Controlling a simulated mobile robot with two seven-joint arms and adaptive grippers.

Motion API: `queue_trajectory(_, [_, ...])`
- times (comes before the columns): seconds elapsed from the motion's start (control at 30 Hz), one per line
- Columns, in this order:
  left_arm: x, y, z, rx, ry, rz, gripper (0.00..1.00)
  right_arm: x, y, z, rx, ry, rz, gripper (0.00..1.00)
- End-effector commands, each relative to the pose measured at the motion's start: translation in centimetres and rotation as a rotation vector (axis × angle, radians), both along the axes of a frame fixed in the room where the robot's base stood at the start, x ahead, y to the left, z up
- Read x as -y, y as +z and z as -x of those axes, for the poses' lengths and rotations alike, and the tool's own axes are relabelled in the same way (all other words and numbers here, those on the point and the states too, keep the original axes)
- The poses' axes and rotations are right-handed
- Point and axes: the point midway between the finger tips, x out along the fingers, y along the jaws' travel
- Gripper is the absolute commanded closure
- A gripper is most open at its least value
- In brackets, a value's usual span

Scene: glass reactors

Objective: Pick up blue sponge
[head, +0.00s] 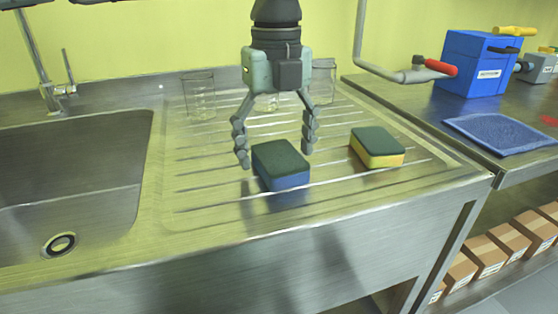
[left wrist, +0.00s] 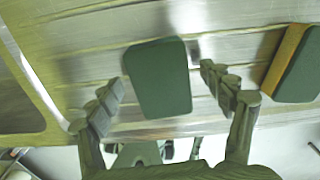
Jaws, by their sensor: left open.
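The blue sponge (head: 283,176) has a dark green top and blue sides and lies flat on the ribbed steel drainboard. In the left wrist view its green top (left wrist: 160,78) shows ahead of and between the two fingers. My left gripper (head: 277,160) is open, pointing down, with a finger to either side of the sponge in the head view. It looks a little above and behind the sponge, and no contact shows. In the left wrist view the open left gripper (left wrist: 160,90) is empty. My right gripper does not show in either view.
A yellow sponge with a green top (head: 377,147) lies to the right. Glass beakers (head: 199,96) stand behind the gripper. The sink (head: 70,185) is at left. A blue box (head: 475,64) and blue cloth (head: 499,134) are on the right bench.

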Motion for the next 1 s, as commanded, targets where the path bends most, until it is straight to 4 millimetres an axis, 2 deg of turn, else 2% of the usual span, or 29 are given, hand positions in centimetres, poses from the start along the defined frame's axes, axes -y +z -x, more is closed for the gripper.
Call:
queue_trajectory(0.1, [0.0,0.0,0.0,0.0,0.0,0.0,0.22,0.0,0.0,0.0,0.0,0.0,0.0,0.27])
queue_trajectory(0.37, [0.0,0.0,0.0,0.0,0.0,0.0,0.55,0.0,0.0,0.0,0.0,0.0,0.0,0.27])
queue_trajectory(0.77, [0.0,0.3,0.0,0.0,0.001,0.001,0.55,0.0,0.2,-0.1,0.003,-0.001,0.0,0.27])
queue_trajectory(0.87, [0.1,1.2,-0.1,0.002,0.002,0.002,0.55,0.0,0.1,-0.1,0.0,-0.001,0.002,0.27])
queue_trajectory(1.0, [0.1,3.8,-0.1,0.005,0.001,0.003,0.55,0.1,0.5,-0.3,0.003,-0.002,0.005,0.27])
